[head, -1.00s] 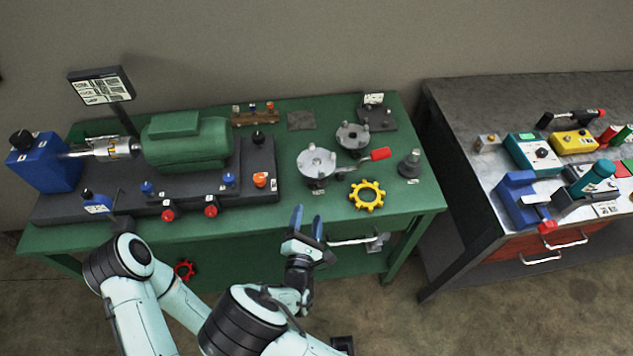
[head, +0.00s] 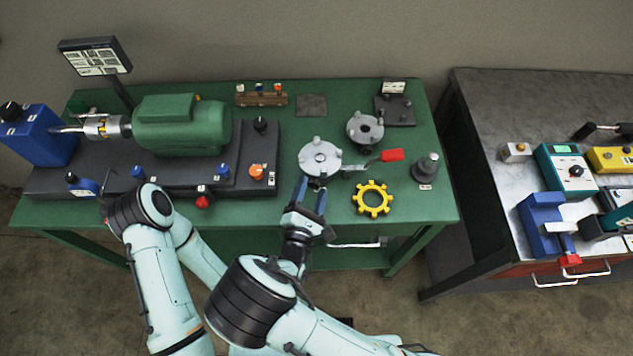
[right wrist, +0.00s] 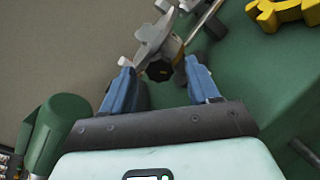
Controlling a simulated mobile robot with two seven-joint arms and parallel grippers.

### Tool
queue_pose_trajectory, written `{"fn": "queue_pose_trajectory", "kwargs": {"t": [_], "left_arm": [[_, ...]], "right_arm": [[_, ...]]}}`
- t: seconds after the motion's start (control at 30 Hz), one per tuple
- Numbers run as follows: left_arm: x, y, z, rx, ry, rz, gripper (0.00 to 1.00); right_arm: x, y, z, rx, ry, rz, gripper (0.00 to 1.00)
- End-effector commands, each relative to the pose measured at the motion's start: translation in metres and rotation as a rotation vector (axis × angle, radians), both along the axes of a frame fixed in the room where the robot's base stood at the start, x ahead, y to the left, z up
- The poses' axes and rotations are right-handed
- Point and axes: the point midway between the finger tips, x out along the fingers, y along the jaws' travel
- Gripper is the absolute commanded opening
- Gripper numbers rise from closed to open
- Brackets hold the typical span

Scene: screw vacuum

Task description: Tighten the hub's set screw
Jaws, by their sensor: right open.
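A grey lobed metal hub (head: 320,157) stands on the green bench; a second grey lobed part (head: 365,130) stands behind it to the right. I cannot make out the set screw. My right gripper (head: 310,190) is open and empty, its two blue fingers pointing at the near side of the front hub. In the right wrist view a grey lobed part (right wrist: 152,38) with a dark round knob shows just beyond and between the fingertips of the right gripper (right wrist: 158,78). My left arm is at the bench's left front; its gripper is mostly hidden by its own wrist.
A red-handled tool (head: 391,155) lies right of the hub, with a yellow gear (head: 372,199) and a grey stepped post (head: 427,167) nearby. A green motor (head: 181,125) on a dark base fills the left. A second bench (head: 490,120) with tools stands right, across a gap.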

Motion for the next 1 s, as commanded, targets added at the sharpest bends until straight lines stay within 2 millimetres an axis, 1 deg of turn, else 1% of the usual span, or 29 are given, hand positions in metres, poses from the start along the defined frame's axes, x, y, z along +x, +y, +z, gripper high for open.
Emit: {"fn": "queue_pose_trajectory", "kwargs": {"t": [0.4,0.47,0.5,0.57,0.6,0.83,1.0], "left_arm": [[-0.0006,0.0002,-0.0007,0.0,0.001,0.001,0.42],[-0.0006,0.0001,-0.0007,0.0,0.001,0.001,0.42],[-0.0006,0.0001,-0.0007,0.0,0.001,0.001,0.42],[-0.0006,0.0001,-0.0007,0.0,0.001,0.001,0.42],[-0.0006,0.0001,-0.0007,0.0,0.001,0.001,0.42],[-0.0008,0.0001,-0.0012,0.0,0.001,0.001,0.42],[-0.0019,0.0001,-0.0031,0.0,0.002,0.0,0.42]], "right_arm": [[-0.0015,0.0019,0.0001,0.001,0.0,0.0,0.6],[-0.0014,0.0018,0.0001,0.001,0.0,0.0,0.41],[-0.0014,0.0018,0.0001,0.001,0.0,0.0,0.28],[-0.0014,0.0018,0.0,0.001,0.0,0.0,0.08],[-0.0013,0.0017,0.0,0.001,0.0,0.0,0.04],[-0.0013,0.0016,-0.0003,0.013,-0.003,-0.001,0.04],[-0.0014,0.0014,-0.0007,0.066,-0.016,0.0,0.04]]}}
